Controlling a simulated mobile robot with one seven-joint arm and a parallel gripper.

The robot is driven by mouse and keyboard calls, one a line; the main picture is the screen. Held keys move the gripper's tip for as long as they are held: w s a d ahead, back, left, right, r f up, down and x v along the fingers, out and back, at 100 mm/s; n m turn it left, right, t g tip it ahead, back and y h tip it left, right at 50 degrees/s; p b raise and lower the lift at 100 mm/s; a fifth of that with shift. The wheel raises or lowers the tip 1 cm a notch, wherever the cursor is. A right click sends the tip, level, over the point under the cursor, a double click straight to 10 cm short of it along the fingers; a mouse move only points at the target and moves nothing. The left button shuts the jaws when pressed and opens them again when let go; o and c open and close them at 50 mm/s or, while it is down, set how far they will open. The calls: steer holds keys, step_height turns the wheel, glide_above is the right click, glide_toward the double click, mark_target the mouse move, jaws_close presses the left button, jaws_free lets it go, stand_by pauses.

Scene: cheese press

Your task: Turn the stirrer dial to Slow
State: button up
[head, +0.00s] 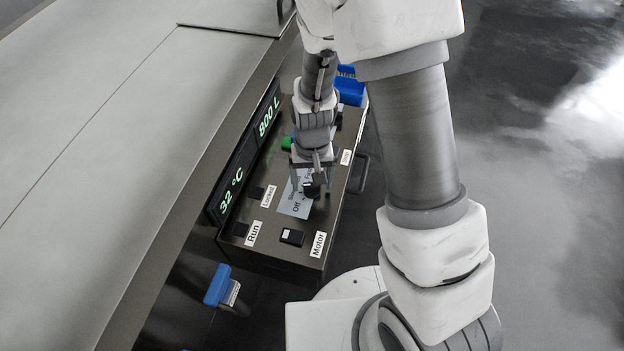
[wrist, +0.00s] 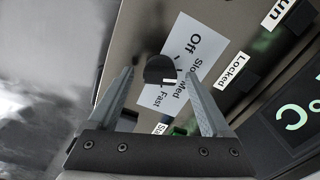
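The stirrer dial is a dark knob on a pale plate (wrist: 188,30) marked Off, Slow, Med and Fast. In the wrist view the dial (wrist: 159,68) shows between the two fingertips of my gripper (wrist: 160,74), with a gap on both sides. My gripper is open and empty. In the head view my gripper (head: 312,175) points down over the plate (head: 293,208), and the dial (head: 312,191) shows just below the fingers. The gripper partly covers the plate's markings there. I cannot tell which marking the dial points to.
The control panel also bears switches labelled Run (head: 253,233), Locked (head: 269,196) and Motor (head: 318,244). A display (head: 231,190) reads 32 °C and 800 L. A green button (head: 286,143) and a blue part (head: 350,87) lie beyond my gripper. A blue handle (head: 217,285) is below.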

step_height(320, 180, up, 17)
steer(key=p, duration=0.2)
steer(key=shift+r+p, duration=0.2)
steer(key=shift+p, duration=0.2)
stand_by(0.5)
step_height(320, 180, up, 10)
steer(key=t, duration=0.2)
glide_above(312, 185)
steer(key=s+d, duration=0.4)
steer(key=d, duration=0.1)
steer(key=s+d+r+t, duration=0.3)
steer(key=s+d+r, duration=0.2)
steer(key=s, duration=0.3)
steer(key=shift+s+d+r+t, duration=0.25)
steer(key=shift+d+r+t, duration=0.1)
steer(key=shift+r, duration=0.4)
steer(key=shift+a, duration=0.1)
steer(key=shift+c, duration=0.2)
